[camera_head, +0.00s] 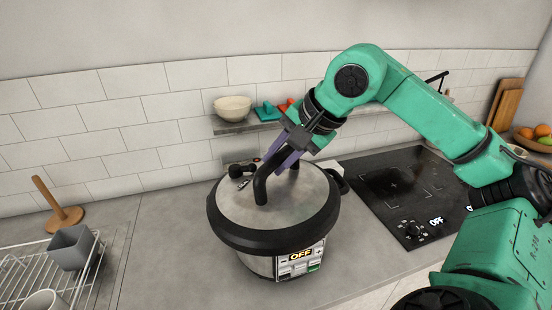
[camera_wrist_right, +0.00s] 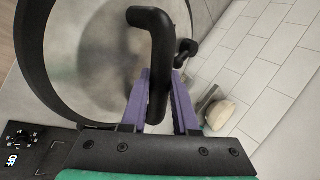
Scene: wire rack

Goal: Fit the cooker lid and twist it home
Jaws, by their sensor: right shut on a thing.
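The cooker (camera_head: 258,265) stands on the counter, a steel pot with a front panel reading OFF. Its round grey lid (camera_head: 230,205) with a wide black rim rests over the top and looks about level. I cannot tell whether it is locked. A black arched handle (camera_head: 260,188) rises from the lid; it also shows in the right wrist view (camera_wrist_right: 158,60). My right gripper (camera_head: 285,160) has its purple fingers shut on this handle, one on each side (camera_wrist_right: 158,105). The gripper hides part of the handle. My left gripper is not in view.
A black hob (camera_head: 395,180) lies right of the cooker. A wire rack (camera_head: 45,270) with grey cups is at the left, near a wooden stand (camera_head: 62,215). A shelf (camera_head: 235,127) with a bowl (camera_head: 233,107) is behind. The counter left of the cooker is clear.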

